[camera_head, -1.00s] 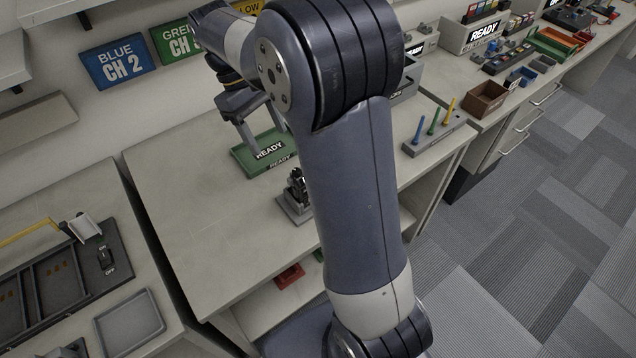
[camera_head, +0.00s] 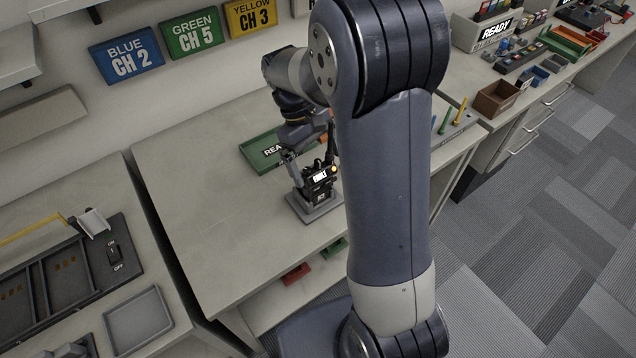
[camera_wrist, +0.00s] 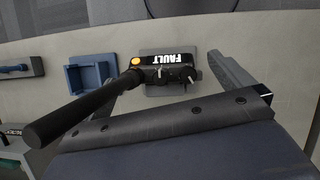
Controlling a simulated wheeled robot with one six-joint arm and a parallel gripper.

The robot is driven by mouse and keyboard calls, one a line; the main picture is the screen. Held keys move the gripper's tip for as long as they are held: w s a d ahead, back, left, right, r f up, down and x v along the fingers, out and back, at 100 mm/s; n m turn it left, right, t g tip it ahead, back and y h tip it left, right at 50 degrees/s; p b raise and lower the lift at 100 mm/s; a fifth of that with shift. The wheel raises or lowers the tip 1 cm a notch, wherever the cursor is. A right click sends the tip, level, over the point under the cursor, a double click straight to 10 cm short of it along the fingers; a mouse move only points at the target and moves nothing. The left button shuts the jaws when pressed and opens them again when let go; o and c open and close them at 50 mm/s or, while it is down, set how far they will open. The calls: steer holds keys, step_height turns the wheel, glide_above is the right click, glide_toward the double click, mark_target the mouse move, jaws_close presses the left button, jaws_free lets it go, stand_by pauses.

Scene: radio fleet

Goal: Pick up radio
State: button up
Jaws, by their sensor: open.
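The black radio (camera_head: 318,183) stands on a small grey stand (camera_head: 316,208) near the front of the middle table. My gripper (camera_head: 308,170) is open, pointing down at the radio from above and behind. In the wrist view my gripper (camera_wrist: 175,85) has one finger on each side of the radio; whether they touch it I cannot tell.
A green READY tray (camera_head: 262,150) lies behind the radio. In the wrist view a blue bin (camera_wrist: 88,75) sits left of the stand. My arm hides the table's right part. The table's left part is clear.

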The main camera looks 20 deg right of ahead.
steer(key=shift+c, duration=0.4)
steer(key=c, duration=1.5)
steer(key=shift+r, duration=0.1)
